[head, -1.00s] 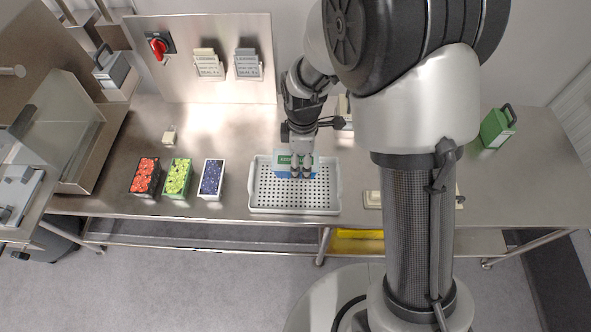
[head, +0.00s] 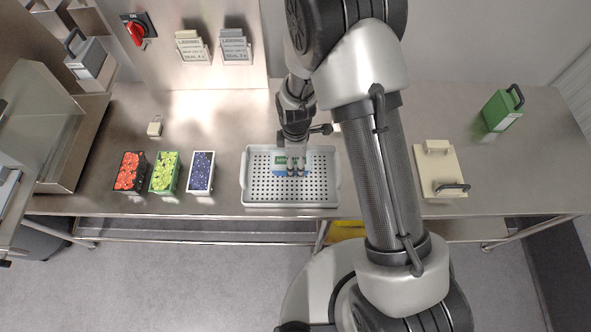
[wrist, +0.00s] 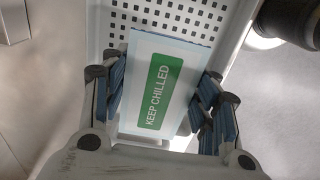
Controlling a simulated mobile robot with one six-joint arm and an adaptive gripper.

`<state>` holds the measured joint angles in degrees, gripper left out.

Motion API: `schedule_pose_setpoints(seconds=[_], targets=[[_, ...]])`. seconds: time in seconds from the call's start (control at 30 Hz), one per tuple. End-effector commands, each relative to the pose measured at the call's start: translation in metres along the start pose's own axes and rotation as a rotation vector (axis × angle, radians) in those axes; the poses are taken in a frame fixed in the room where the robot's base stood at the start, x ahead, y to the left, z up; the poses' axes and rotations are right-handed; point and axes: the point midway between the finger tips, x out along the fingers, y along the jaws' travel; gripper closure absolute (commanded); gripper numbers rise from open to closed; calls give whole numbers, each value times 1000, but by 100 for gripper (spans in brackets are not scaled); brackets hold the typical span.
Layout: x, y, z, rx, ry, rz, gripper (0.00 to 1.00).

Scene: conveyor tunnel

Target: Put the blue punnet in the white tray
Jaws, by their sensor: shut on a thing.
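The blue punnet (head: 283,173) has a pale top with a green "KEEP CHILLED" label. My gripper (head: 291,171) is shut on it, and the fingers hold it on both sides in the wrist view (wrist: 160,95). The white tray (head: 290,205) lies on the steel table and has a perforated floor. The punnet is over the far middle part of the tray, inside its rim as seen from the head. The tray's holes (wrist: 190,18) show beyond the punnet in the wrist view. I cannot tell whether its base touches the tray floor.
Punnets of red (head: 130,171), green (head: 165,172) and dark blue fruit (head: 201,172) stand left of the tray. A cream board with a handle (head: 437,172) and a green case (head: 502,108) are to the right. Bare table lies between the fruit and tray.

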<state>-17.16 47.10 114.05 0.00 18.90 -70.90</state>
Motion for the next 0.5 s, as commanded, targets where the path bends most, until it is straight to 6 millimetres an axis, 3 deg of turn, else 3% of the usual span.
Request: schedule_pose_setpoints(seconds=[0.5], targets=[[53,1,0,0,0,1,88]])
